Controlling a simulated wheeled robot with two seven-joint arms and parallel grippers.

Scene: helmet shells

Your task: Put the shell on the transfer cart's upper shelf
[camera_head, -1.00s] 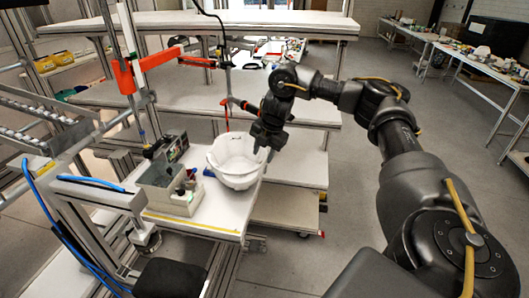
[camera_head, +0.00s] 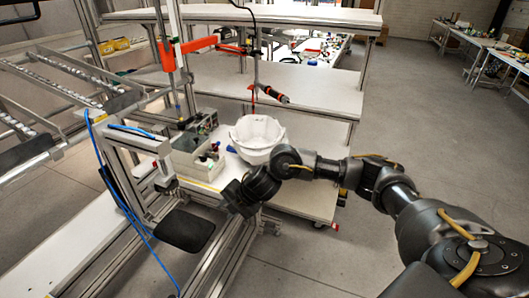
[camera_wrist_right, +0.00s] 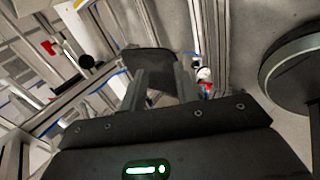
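The white helmet shell (camera_head: 257,133) sits open side up on the white worktop, behind a grey parts bin. My right gripper (camera_head: 232,203) is in front of the worktop's near corner, below and left of the shell and apart from it. In the right wrist view its two fingers (camera_wrist_right: 158,88) stand apart with nothing held between them; a black pad shows beyond them. A white shelf unit on castors stands behind and right of the shell, with a top shelf (camera_head: 320,18), a middle shelf (camera_head: 310,92) and a low shelf (camera_head: 312,200). My left gripper is not in view.
The grey parts bin (camera_head: 190,165) stands left of the shell. A black pad (camera_head: 187,230) on a frame is left of my right gripper. A red-jointed arm with a hanging tool (camera_head: 272,95) reaches above the shell. The floor at right is clear.

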